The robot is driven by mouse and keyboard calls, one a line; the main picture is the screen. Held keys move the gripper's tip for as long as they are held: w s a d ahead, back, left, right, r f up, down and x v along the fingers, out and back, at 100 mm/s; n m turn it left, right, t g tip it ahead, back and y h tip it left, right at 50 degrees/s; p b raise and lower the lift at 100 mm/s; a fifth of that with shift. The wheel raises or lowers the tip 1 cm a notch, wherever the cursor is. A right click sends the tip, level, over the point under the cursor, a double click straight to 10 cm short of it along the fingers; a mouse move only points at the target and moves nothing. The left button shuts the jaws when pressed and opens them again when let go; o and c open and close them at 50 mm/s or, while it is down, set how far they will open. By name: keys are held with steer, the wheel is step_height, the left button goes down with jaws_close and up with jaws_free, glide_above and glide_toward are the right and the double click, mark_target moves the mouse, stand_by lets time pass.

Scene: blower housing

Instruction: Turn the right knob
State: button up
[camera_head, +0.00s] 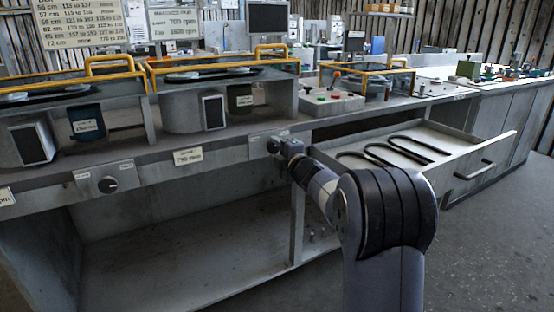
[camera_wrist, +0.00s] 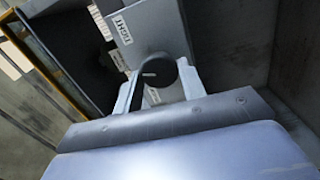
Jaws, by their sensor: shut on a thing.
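The right knob (camera_wrist: 156,72) is round and black with a pale pointer line, and in the wrist view it sits between my gripper's two fingers. A small plate marked "TIGHT" (camera_wrist: 117,30) is beside it. My gripper (camera_wrist: 160,88) is shut on the knob. In the head view my gripper (camera_head: 279,147) reaches the front panel of the bench, where the knob (camera_head: 272,146) is mostly hidden by it. The left knob (camera_head: 107,185) is black on a grey plate, further left on the same panel, with nothing touching it.
An open drawer (camera_head: 487,170) with black bent rods (camera_head: 385,158) juts out just right of my arm. Yellow-railed blower housings (camera_head: 222,62) stand on the bench top above. A "790 rpm" label (camera_head: 188,156) is between the knobs. The lower shelf (camera_head: 180,235) is empty.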

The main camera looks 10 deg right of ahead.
steer(key=shift+f+n+b, duration=0.1)
steer(key=shift+n+b, duration=0.85)
steer(key=shift+n, duration=0.55)
steer(key=o, duration=1)
steer(key=shift+c, duration=0.2)
steer(key=p+v, duration=0.1)
steer(key=v, duration=0.9)
steer(key=shift+s, duration=0.4)
steer(key=shift+w, duration=0.15)
steer(key=b+x, duration=0.1)
steer(key=x, duration=0.9)
steer(key=shift+w, duration=0.3)
